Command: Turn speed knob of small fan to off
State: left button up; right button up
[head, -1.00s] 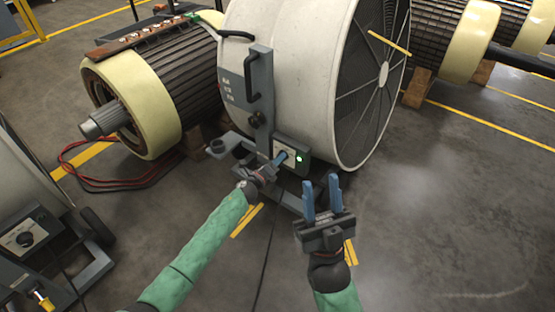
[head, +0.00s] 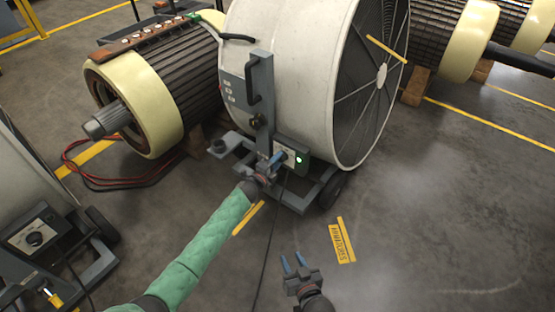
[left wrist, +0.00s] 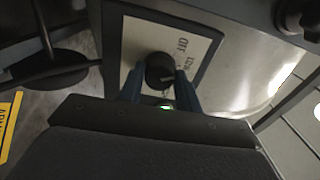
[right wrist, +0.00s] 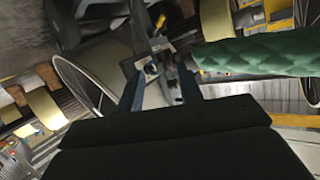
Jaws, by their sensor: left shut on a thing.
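The white drum fan (head: 285,75) stands in the middle of the head view, with a small control box (head: 302,159) low on its frame and a lit green lamp (head: 299,160). In the left wrist view its pale panel (left wrist: 135,45) carries a black round knob (left wrist: 159,72) near printed lettering that includes OFF. My left gripper (head: 278,157) is at this box, its blue fingers (left wrist: 160,90) on both sides of the knob and shut on it. The gripper hides the knob in the head view. My right gripper (head: 292,260) is open and empty, low over the floor.
Another fan with its own knob box (head: 34,236) stands at the left edge. A rotor (head: 150,90) rests on blocks behind, with red cables (head: 85,180) on the floor. A black cable (head: 268,240) runs below my left gripper.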

pick_arm(q)
jog(key=shift+a+n+p, duration=0.1)
jog(key=shift+n+p, duration=1.65)
jog(key=shift+n, duration=1.55)
pick_arm(e)
jog(key=s+d+f+g+h, duration=0.1)
jog(key=s+f+g, duration=0.5)
jog(key=s+f, duration=0.5)
jog(key=shift+s+f, duration=0.25)
jog(key=shift+f, duration=0.7)
pick_arm(q)
jog(key=shift+f, duration=0.1)
pick_arm(e)
jog(key=shift+d, duration=0.1)
pick_arm(q)
jog(key=o, duration=1)
jog(key=shift+c, duration=0.2)
jog(key=v, duration=0.7)
jog(key=shift+s+a, duration=0.2)
jog(key=shift+s, duration=0.1)
pick_arm(e)
jog(key=shift+w+r, duration=0.1)
jog(key=shift+r, duration=0.2)
